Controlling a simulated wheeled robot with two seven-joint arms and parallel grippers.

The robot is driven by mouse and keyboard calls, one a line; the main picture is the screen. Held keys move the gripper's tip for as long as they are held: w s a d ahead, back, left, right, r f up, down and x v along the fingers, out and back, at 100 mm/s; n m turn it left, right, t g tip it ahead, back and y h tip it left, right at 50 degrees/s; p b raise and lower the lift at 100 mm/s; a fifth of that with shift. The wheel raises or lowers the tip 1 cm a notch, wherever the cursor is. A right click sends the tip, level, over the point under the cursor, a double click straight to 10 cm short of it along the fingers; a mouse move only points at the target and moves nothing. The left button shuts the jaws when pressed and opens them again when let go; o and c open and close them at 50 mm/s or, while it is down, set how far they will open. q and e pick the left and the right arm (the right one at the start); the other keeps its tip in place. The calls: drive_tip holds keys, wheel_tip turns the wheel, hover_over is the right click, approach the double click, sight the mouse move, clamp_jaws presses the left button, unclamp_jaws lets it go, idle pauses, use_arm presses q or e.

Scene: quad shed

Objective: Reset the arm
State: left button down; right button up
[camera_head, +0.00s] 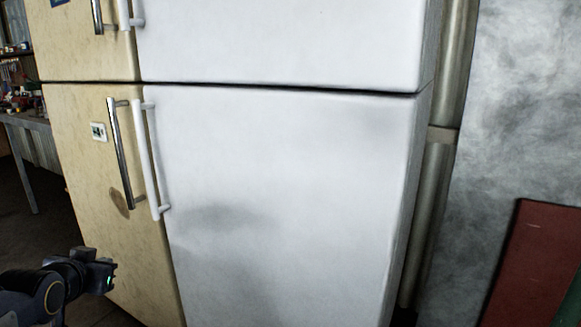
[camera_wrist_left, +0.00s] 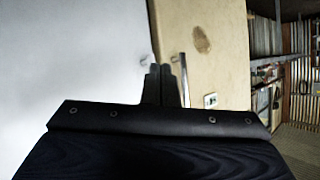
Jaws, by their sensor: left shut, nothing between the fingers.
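My left gripper (camera_head: 104,270) is at the lower left in the head view, in front of the cream fridge (camera_head: 92,205) and below the door handles. In the left wrist view its two fingers (camera_wrist_left: 166,72) are together with nothing between them. My left forearm comes in from the lower left edge. The gripper appears apart from the fridge doors. My right gripper is in neither view.
A white fridge (camera_head: 290,190) stands beside the cream one, its doors shut. A white handle (camera_head: 152,160) and a metal handle (camera_head: 122,155) stick out side by side. A cluttered workbench (camera_head: 30,122) is at the far left. A red panel (camera_head: 538,265) is at the lower right.

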use_arm(q)
drive_tip(key=s+d+f+n+g+h+p, duration=0.1)
drive_tip(key=s+d+f+g+h, duration=0.4)
drive_tip(key=s+d, duration=0.65)
drive_tip(key=s+d+f+g+h, duration=0.2)
drive_tip(key=s+d+f, duration=0.4)
drive_tip(key=s+d, duration=0.5)
wheel_tip(320, 180, up, 28)
drive_tip(key=a+p, duration=0.1)
drive_tip(key=p, duration=2.7)
